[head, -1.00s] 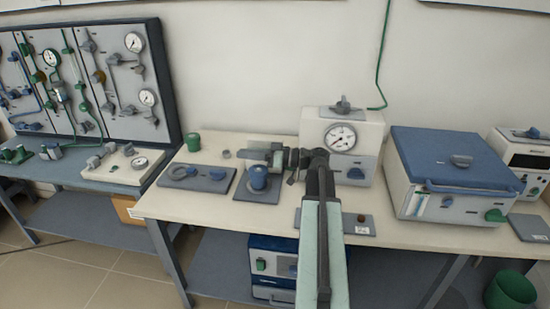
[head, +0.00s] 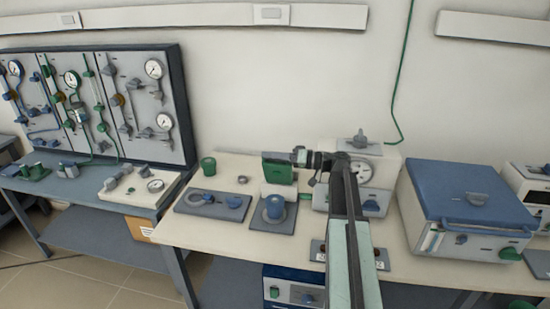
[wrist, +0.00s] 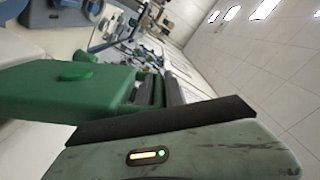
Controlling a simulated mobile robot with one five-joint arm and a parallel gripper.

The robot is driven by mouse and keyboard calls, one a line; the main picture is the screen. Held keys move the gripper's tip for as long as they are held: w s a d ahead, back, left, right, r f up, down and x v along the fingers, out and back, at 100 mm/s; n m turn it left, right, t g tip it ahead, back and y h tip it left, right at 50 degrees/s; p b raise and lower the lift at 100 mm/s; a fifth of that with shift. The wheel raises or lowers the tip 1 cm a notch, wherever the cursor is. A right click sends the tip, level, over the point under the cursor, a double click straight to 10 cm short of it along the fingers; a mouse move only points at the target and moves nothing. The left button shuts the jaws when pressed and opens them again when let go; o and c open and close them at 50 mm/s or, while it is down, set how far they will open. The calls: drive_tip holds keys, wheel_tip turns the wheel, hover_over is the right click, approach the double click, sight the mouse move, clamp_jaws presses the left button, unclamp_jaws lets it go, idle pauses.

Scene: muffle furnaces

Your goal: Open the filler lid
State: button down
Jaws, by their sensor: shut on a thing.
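A green flat piece, which I take for the filler lid (head: 278,171), stands raised behind the blue pot in the head view. In the wrist view the green lid (wrist: 45,95) fills the left side, with a round green knob on its face. A pale body (head: 286,191) sits below it. My gripper (head: 298,157) reaches in from the right and is at the lid's upper right edge, shut on it. In the wrist view one dark finger pad lies along the green piece. The exact grip point is partly hidden.
A blue pot (head: 273,208) on a dark mat stands just in front. A green cup (head: 208,166) and a dark plate (head: 213,204) lie left. A white gauge unit (head: 378,172) stands behind my arm. A blue-topped furnace (head: 468,192) stands right.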

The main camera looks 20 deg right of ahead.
idle(0.3)
drive_tip(key=c, duration=1.7)
unclamp_jaws()
drive_tip(key=v, duration=0.8)
drive_tip(key=shift+w+a, duration=0.1)
